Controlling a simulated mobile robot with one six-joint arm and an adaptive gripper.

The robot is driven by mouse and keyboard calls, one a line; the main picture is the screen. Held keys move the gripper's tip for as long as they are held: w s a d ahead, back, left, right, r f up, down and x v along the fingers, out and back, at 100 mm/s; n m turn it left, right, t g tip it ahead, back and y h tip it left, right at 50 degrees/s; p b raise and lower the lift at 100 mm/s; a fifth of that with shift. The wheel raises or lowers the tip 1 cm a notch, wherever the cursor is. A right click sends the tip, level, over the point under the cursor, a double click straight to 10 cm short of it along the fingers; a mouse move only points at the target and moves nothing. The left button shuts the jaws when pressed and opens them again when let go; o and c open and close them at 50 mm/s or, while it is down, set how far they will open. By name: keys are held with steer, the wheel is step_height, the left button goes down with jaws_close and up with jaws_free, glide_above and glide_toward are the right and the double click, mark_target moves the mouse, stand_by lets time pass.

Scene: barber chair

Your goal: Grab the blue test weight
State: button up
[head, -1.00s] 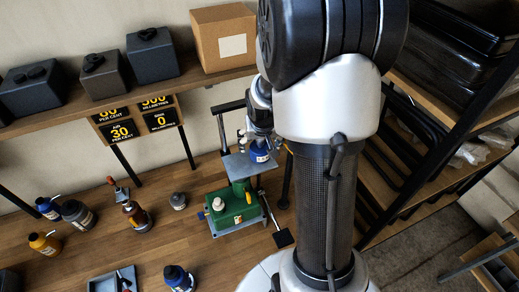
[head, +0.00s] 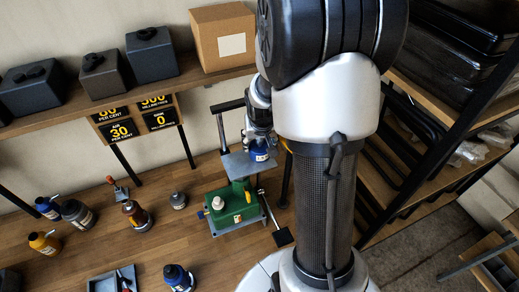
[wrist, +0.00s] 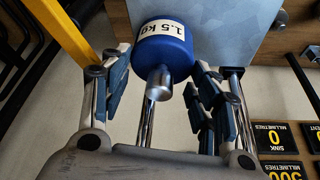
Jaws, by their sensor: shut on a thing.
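The blue test weight (wrist: 170,55) has a white label reading 1.5 kg and a metal knob that points toward the wrist camera. My gripper (wrist: 160,85) has its fingers on both sides of the weight and is shut on it. In the head view the weight (head: 259,154) is small and sits at or just over the grey plate (head: 236,165) of the green-based stand (head: 234,206). My gripper (head: 258,138) is above it there, partly hidden by my arm. I cannot tell whether the weight touches the plate.
Several bottles, such as a yellow one (head: 44,243) and a blue one (head: 178,277), stand on the wooden bench at left. A shelf above holds dark boxes (head: 151,54) and a cardboard box (head: 224,36). Black signs (head: 122,132) hang below it. A rack (head: 440,130) stands at right.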

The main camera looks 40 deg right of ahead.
jaws_close()
steer(key=shift+w+d+r, duration=0.1)
steer(key=shift+r, duration=0.05)
